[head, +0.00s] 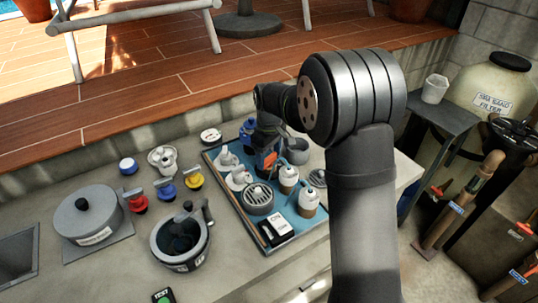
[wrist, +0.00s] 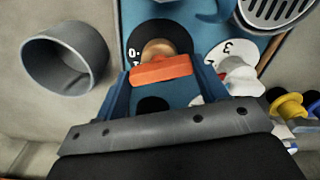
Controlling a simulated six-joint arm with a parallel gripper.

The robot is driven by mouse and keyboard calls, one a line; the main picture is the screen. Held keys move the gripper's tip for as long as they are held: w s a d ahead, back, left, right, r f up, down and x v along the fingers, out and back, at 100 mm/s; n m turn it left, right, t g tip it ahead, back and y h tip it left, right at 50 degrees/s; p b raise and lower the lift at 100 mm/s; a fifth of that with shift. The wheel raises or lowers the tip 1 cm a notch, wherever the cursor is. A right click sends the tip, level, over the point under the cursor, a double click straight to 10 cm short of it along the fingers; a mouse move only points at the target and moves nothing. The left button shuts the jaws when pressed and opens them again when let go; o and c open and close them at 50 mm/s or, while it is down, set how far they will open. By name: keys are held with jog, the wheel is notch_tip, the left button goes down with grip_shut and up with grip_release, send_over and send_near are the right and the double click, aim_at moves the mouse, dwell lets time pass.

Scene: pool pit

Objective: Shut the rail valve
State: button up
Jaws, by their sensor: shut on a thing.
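My gripper (wrist: 160,85) points down at the blue tray, its blue fingers shut on an orange handle (wrist: 161,70). The handle sits by a brass-coloured round part (wrist: 158,48) over a black disc (wrist: 143,31) with a white mark like a 0. In the head view, the orange handle (head: 267,158) shows at the end of my arm above the blue tray (head: 283,237). I cannot read any label naming the rail valve.
A grey cup (wrist: 66,58) stands close left of my gripper. In the head view, a grey lidded pot (head: 87,214) and red-handled pipes (head: 455,207) stand farther off.

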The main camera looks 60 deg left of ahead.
aim_at(269, 158)
jog(key=m, duration=0.5)
dwell(1.3)
jog(key=o, duration=1)
notch_tip(269, 158, up, 18)
jog(key=shift+f, duration=0.25)
jog(key=shift+f, duration=0.15)
